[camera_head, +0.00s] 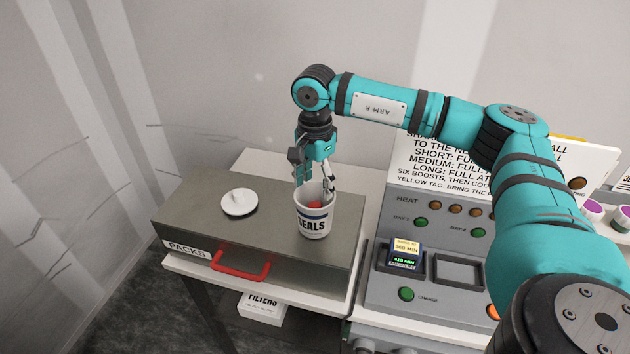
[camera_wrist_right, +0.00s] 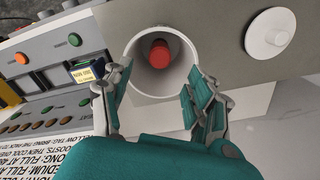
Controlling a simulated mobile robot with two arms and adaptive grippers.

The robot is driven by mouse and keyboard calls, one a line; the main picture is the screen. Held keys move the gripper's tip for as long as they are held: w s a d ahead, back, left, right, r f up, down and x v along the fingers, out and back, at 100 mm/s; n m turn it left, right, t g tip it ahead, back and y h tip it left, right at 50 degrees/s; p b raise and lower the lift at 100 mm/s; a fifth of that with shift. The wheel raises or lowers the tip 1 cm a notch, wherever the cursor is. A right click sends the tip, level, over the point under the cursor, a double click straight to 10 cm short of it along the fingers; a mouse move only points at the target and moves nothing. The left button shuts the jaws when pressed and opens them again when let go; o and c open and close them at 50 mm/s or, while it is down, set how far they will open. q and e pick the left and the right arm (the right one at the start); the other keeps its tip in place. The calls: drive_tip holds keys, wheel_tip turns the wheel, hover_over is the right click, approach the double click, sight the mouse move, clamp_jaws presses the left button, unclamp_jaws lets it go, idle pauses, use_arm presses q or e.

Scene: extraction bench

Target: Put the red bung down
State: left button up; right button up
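The red bung (camera_wrist_right: 159,54) stands inside the white cup marked SEALS (camera_head: 313,226), near its middle; only a bit of red (camera_head: 314,205) shows over the rim in the head view. The cup stands on the grey PACKS box. My right gripper (camera_head: 314,190) points down at the cup's mouth. In the right wrist view its two fingers (camera_wrist_right: 153,88) are spread wide with nothing between them, and the bung lies beyond them. How far the tips are from the rim is hard to tell. My left gripper is not in view.
A white lid with a knob (camera_head: 239,203) lies on the grey PACKS box (camera_head: 190,210), left of the cup. The box has a red handle (camera_head: 240,264). A FILTERS box (camera_head: 262,307) is below. A grey control panel (camera_head: 380,275) with buttons stands to the right.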

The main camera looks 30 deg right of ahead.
sight(315, 205)
use_arm(q)
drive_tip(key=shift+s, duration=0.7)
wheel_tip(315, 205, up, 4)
drive_tip(key=p, duration=0.4)
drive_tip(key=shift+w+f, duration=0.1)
use_arm(e)
wheel_tip(315, 205, up, 7)
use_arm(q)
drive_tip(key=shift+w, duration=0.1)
